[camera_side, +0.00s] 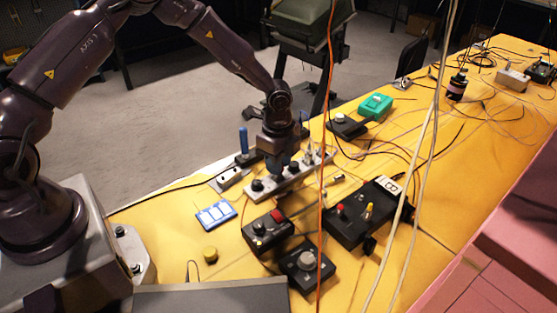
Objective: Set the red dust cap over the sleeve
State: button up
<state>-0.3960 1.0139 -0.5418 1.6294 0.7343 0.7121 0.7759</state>
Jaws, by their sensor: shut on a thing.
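My gripper (279,172) points down over the grey strip (283,183) with several dark round fittings, near the middle of the view. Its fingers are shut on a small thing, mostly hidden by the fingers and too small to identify. I cannot make out a red dust cap for certain. A red piece (277,216) shows on a small black box, and a red knob (340,209) stands on a larger black box. I cannot tell which upright part is the sleeve. I cannot tell whether the held thing touches the strip.
A blue-handled tool (243,141) stands left of my gripper. Orange and white cables hang across the view. The yellow table (430,270) is clear at front right.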

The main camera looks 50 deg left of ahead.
jog(key=shift+f, duration=1.15)
jog(key=o, duration=1)
jog(key=shift+c, duration=0.2)
notch_tip(320, 180, up, 13)
